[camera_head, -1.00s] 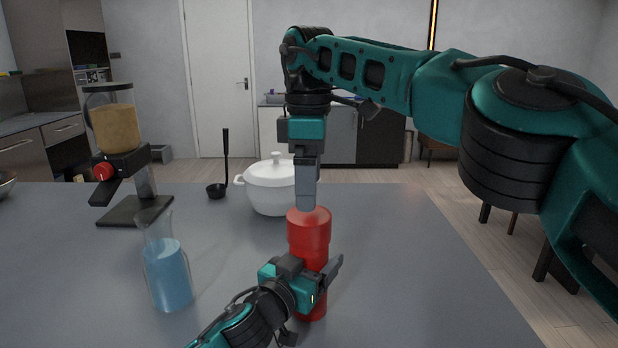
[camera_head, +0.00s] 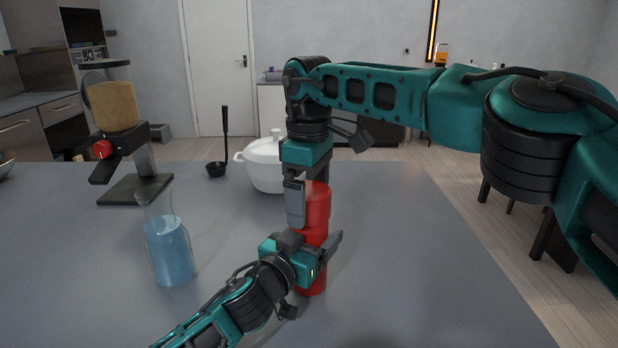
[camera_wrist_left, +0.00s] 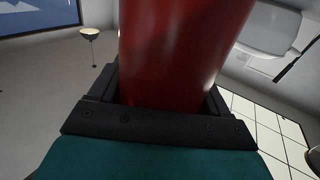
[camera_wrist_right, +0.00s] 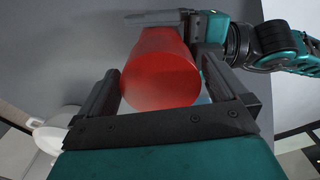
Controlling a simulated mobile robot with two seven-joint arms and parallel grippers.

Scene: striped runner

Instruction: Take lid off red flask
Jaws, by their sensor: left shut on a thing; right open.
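The red flask (camera_head: 315,212) stands upright on the grey table, with its wider red lid at the top. My left gripper (camera_head: 322,254) is shut around the flask's lower body; the left wrist view shows the red body (camera_wrist_left: 180,50) filling the space between the fingers. My right gripper (camera_head: 308,200) is above and points down, its open fingers on either side of the lid. In the right wrist view the round lid top (camera_wrist_right: 162,82) lies between the two fingers, with a gap showing at the right finger. The flask's base is partly hidden by my left gripper.
A glass carafe of blue liquid (camera_head: 168,248) stands to the left. A white lidded pot (camera_head: 265,170) is behind the flask, with a black ladle (camera_head: 217,168) beside it. A dispenser (camera_head: 118,130) stands at the back left. The table's right side (camera_head: 420,235) is clear.

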